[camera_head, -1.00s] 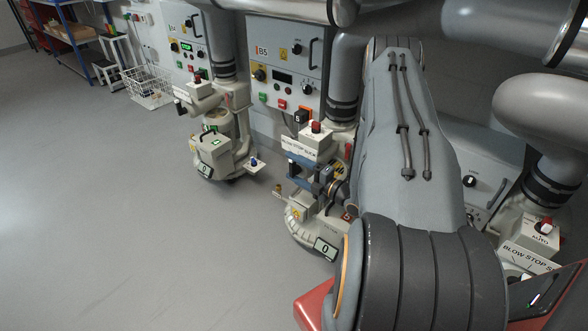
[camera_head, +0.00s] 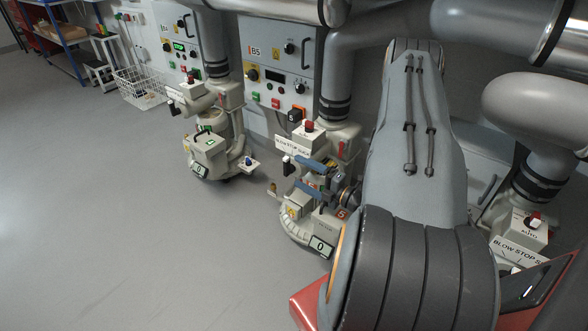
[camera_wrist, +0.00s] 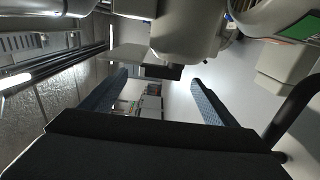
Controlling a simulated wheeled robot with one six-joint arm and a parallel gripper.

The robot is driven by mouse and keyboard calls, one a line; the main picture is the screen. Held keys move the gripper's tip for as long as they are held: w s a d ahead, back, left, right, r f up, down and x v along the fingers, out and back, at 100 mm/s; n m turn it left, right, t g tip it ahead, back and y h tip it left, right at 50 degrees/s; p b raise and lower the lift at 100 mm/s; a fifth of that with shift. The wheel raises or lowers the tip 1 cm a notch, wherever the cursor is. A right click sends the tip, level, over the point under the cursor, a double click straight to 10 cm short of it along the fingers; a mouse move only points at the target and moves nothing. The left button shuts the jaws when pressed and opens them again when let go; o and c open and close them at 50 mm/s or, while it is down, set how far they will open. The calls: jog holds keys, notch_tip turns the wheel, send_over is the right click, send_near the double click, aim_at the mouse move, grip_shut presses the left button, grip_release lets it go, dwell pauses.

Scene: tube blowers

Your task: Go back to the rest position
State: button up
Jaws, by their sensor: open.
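My gripper has blue fingers. In the head view the gripper (camera_head: 308,177) is in front of the middle tube blower (camera_head: 296,228), partly overlapping it in the picture. In the wrist view the two fingers of my gripper (camera_wrist: 159,78) stand wide apart with nothing held between them. A pale machine part with a dark knob (camera_wrist: 172,71) shows just beyond the fingertips. I cannot tell whether the fingers touch the blower. My own grey arm hides part of the panel and blower behind it in the head view.
The B5 control box (camera_head: 277,65) is on the wall behind the middle blower. Another blower (camera_head: 208,150) stands to its left, and a third (camera_head: 519,229) to the right of my arm. Large pipes run overhead. A wire basket (camera_head: 140,86) sits far left. The left floor is clear.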

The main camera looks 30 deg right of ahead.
jog(key=shift+s+d, duration=0.2)
jog(key=shift+s, duration=0.5)
jog(key=shift+w, duration=0.1)
